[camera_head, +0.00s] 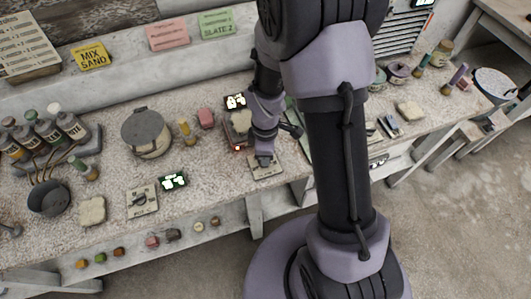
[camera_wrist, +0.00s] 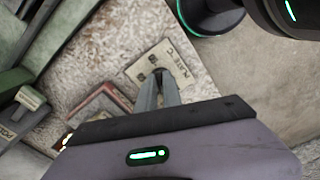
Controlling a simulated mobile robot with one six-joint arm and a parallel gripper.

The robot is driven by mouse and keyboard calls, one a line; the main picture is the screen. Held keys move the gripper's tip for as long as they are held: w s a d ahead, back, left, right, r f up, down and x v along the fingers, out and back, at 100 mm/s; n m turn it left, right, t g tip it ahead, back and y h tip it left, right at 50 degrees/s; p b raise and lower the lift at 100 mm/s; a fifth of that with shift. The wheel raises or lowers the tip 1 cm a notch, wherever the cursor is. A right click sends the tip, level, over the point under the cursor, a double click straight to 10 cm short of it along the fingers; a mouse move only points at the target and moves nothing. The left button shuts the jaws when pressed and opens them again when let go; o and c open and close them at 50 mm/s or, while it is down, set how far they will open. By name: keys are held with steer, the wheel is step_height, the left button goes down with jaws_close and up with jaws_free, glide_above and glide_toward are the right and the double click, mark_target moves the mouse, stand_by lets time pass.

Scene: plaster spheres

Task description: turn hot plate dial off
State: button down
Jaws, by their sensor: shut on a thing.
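A pale dial plate (camera_head: 266,168) lies near the front edge of the bench. In the wrist view the plate (camera_wrist: 158,55) carries the lettering "PLATE °C". My gripper (camera_head: 264,158) reaches down onto this plate from above. In the wrist view my gripper (camera_wrist: 157,78) has its fingers close together over the middle of the plate, shut on the dial. The dial itself is mostly hidden by the fingers, so its setting cannot be read. A boxy device with red on its base (camera_head: 238,146), perhaps the hot plate, stands just behind, partly hidden by my arm.
A second dial plate (camera_head: 142,201) lies to the left, by a small lit display (camera_head: 173,181). Another lit display (camera_head: 235,101) stands behind my gripper. A round grey-lidded pot (camera_head: 147,132), a yellow bottle (camera_head: 187,132) and a pink block (camera_head: 206,118) stand on the bench.

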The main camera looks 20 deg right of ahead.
steer(key=n+p, duration=0.1)
steer(key=n, duration=0.3)
steer(key=shift+w+r, duration=0.1)
steer(key=shift+w+n+p, duration=0.1)
steer(key=shift+n+p, duration=0.65)
steer(key=shift+n, duration=1.05)
steer(key=c, duration=1.5)
jaws_free()
step_height(320, 180, up, 17)
steer(key=p, duration=0.5)
steer(key=shift+r+p, duration=0.15)
steer(key=shift+p, duration=0.25)
